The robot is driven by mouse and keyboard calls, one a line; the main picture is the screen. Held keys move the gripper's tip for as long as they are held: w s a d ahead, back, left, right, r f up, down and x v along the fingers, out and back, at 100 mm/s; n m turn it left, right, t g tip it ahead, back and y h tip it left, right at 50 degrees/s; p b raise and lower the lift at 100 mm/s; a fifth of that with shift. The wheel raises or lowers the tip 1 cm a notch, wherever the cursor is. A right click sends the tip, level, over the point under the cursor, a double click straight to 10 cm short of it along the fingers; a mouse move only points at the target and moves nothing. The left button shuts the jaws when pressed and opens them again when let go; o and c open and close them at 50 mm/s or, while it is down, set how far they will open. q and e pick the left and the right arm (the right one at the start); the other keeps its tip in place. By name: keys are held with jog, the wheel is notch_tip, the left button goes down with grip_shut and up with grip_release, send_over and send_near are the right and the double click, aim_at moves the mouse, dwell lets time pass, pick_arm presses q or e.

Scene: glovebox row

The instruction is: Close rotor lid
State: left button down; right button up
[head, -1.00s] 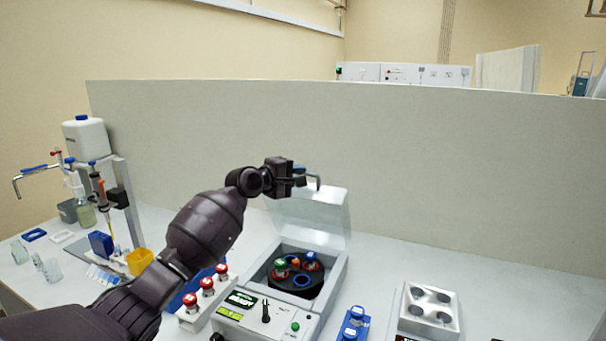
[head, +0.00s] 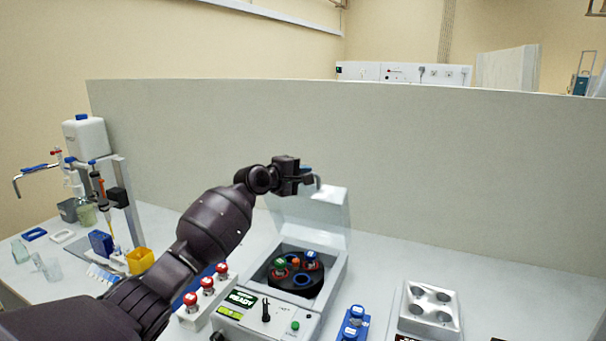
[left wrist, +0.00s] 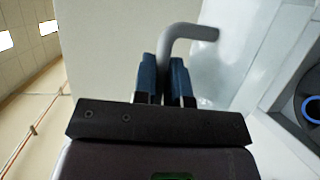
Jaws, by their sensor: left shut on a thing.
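The centrifuge (head: 334,283) stands on the bench with its clear lid (head: 305,218) raised, leaning up at the back. In its open bowl sits a dark rotor (head: 300,285) holding tubes with green, orange, blue and red parts. My left gripper (head: 307,173) is at the top edge of the lid. In the left wrist view its two blue fingers (left wrist: 164,80) are shut on the bent grey lid handle (left wrist: 192,32); the handle's end also shows in the head view (head: 317,182). The lid (left wrist: 245,55) is partly seen there. My right gripper is not in view.
A white rack with red-capped tubes (head: 207,286) stands left of the centrifuge. A blue tube rack (head: 354,324) and a grey block with round wells (head: 431,305) are on the right. A pale panel (head: 420,180) rises behind the bench.

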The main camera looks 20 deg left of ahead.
pick_arm(q)
jog(key=shift+s+f+t+b, duration=0.35)
jog(key=shift+s+t, duration=0.05)
jog(key=shift+s, duration=0.35)
jog(key=s+f+m+t+h+b, duration=0.2)
jog(key=s+f+t+b, duration=0.2)
jog(key=s+f+b, duration=0.4)
jog(key=s+b, duration=0.3)
jog(key=s, duration=0.2)
jog(key=shift+a+f, duration=0.25)
jog(key=shift+f, duration=0.1)
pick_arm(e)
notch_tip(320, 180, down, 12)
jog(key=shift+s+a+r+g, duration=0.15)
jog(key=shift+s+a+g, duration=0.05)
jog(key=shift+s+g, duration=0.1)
pick_arm(q)
jog(key=c, duration=1.5)
grip_release()
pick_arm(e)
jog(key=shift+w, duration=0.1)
pick_arm(q)
jog(key=shift+s, duration=0.1)
